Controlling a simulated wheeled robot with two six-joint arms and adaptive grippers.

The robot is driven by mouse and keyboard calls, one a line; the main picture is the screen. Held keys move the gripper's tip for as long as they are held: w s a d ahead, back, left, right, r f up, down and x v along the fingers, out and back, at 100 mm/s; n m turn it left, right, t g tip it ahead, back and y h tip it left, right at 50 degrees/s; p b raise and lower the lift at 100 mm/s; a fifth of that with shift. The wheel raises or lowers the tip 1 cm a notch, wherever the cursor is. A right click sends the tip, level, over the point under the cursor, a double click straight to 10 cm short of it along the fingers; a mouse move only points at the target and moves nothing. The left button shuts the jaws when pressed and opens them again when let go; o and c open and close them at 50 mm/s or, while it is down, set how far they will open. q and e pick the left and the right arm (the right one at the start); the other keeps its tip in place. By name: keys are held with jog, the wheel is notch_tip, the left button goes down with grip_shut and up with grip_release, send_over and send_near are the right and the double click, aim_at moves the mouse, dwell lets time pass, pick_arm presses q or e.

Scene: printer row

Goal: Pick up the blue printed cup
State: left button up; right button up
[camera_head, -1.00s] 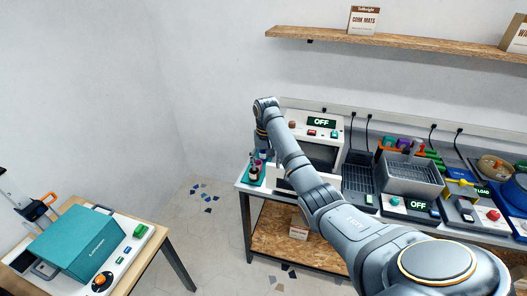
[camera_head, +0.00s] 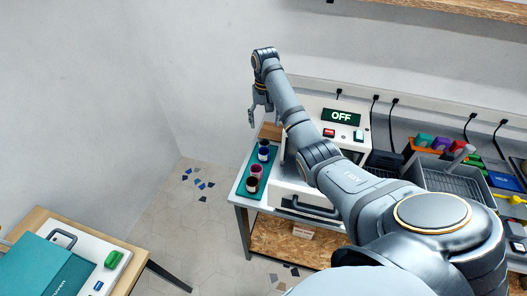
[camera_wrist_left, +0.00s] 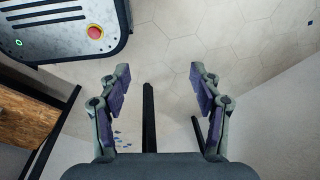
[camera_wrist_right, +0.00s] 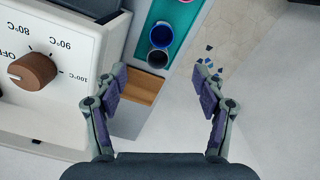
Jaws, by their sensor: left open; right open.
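The blue cup (camera_head: 263,154) stands on a teal mat (camera_head: 243,189) at the left end of the printer bench, among a pink cup (camera_head: 256,170) and dark cups. In the right wrist view the blue cup (camera_wrist_right: 161,34) shows its rim beside a dark cup (camera_wrist_right: 157,57), both beyond the fingertips. My right gripper (camera_head: 259,110) is open and empty, above and behind the cups, pointing down. It also shows in the right wrist view (camera_wrist_right: 160,77). My left gripper (camera_wrist_left: 160,76) is open and empty over the floor; the head view does not show it.
A white machine (camera_head: 326,118) with an OFF display stands right of the cups; its dial (camera_wrist_right: 33,71) is close to my right gripper. A small wooden box (camera_wrist_right: 141,86) sits near the fingers. A side table (camera_head: 33,222) with a teal box is at lower left.

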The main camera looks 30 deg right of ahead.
notch_tip(320, 180, down, 6)
jog(key=b, duration=0.5)
send_over(264, 152)
jog(key=s, duration=0.2)
jog(key=f, duration=0.5)
jog(key=shift+w+a+f, duration=0.1)
jog(key=shift+w+a, duration=0.05)
jog(key=shift+a, duration=0.25)
jog(key=shift+a+f+p, duration=0.15)
jog(key=shift+f+p, duration=0.65)
jog(key=shift+f, duration=1.8)
jog(key=c, duration=1)
